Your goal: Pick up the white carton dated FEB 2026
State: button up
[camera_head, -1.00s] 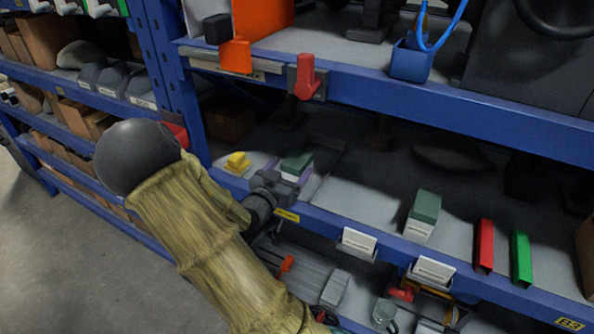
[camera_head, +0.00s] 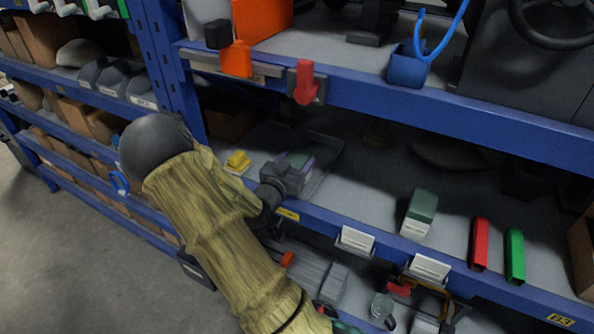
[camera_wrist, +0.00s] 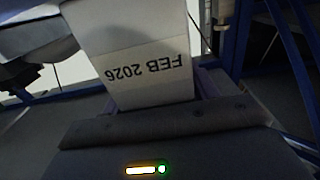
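The white carton dated FEB 2026 (camera_wrist: 150,70) fills the upper middle of the wrist view, with its printed date upside down. In the head view its dark green top (camera_head: 299,158) shows just beyond my gripper (camera_head: 288,172), on the middle shelf. My gripper's purple finger (camera_wrist: 216,82) is beside the carton's right side in the wrist view; the other finger is mostly hidden. The fingers look open around the carton, which is close to the palm. A second green-and-white carton (camera_head: 420,214) stands further right on the shelf.
A yellow object (camera_head: 238,162) lies left of my gripper. Red (camera_head: 480,244) and green (camera_head: 515,256) bars stand at the right. A blue beam with label holders (camera_head: 356,240) edges the shelf. The upper shelf beam with a red clamp (camera_head: 307,82) runs above.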

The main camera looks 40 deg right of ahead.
jog(key=c, duration=0.7)
notch_tip(320, 180, up, 9)
jog(key=shift+s+f+b, duration=0.1)
jog(key=shift+b, duration=0.7)
jog(key=shift+r, duration=0.65)
